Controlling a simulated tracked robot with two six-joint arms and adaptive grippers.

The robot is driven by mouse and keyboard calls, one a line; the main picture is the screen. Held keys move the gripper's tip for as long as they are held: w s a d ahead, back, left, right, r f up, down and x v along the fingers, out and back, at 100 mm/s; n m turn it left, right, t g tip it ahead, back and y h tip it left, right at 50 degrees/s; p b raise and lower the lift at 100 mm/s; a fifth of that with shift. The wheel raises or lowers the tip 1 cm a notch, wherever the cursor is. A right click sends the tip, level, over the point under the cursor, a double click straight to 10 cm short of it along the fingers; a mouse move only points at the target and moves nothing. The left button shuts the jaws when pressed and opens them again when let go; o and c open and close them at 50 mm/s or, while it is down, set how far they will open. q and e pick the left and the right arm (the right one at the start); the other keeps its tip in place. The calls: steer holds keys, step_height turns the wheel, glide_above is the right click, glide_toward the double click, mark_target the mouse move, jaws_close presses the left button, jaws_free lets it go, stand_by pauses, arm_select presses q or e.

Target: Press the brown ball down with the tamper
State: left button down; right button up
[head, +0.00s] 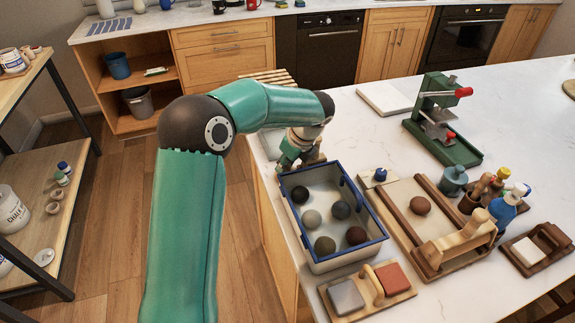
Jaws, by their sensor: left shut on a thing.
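A reddish-brown ball (420,205) rests on a pale board with wooden rails (408,222), right of the blue-rimmed tray. A darker brown ball (356,236) lies inside that tray (348,262). My left gripper (303,158) points down just behind the tray's far left corner, well left of the reddish-brown ball. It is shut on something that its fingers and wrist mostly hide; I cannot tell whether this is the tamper. A pale wooden piece with a raised handle (458,245) sits across the railed board's near end. My right gripper is out of view.
Several other balls lie in the tray. A green press (440,125) stands at the back. Brushes and bottles (508,205) stand to the right. A block holder with a loop handle (370,292) is in front. The counter behind the railed board is partly clear.

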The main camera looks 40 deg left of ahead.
arm_select(q)
steer(key=shift+f, duration=0.2)
steer(key=c, duration=0.9)
jaws_free()
steer(key=v, duration=1.2)
